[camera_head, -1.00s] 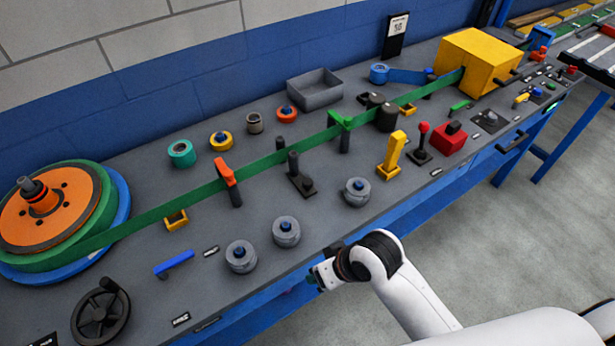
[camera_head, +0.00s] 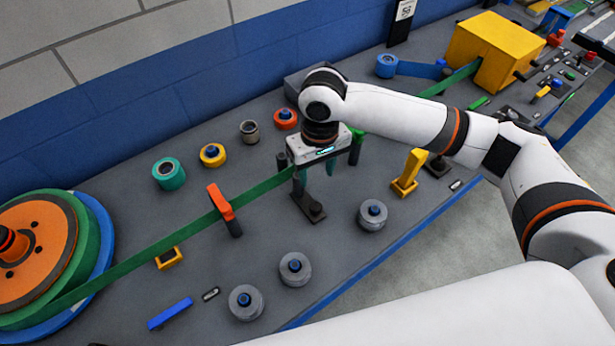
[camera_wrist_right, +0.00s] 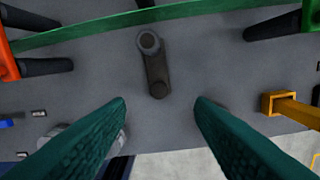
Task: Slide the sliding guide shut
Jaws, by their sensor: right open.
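A dark piece (camera_head: 307,206) with a flat arm and an upright post stands on the grey panel beside the green band; I take it for the sliding guide. In the right wrist view the dark piece (camera_wrist_right: 155,66) lies just beyond the fingertips, centred between them. My right gripper (camera_head: 316,176) points down above the panel, its body hiding part of the band. Its green fingers are spread with nothing between them, as the wrist view shows (camera_wrist_right: 160,106). No contact with the dark piece is visible. My left gripper is out of view.
The green band (camera_head: 170,232) runs from the orange reel (camera_head: 40,235) to the yellow box (camera_head: 490,48). An orange-topped post (camera_head: 222,204) stands left of my gripper and a yellow lever (camera_head: 409,170) to the right. Grey rollers (camera_head: 373,215) sit near the front edge.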

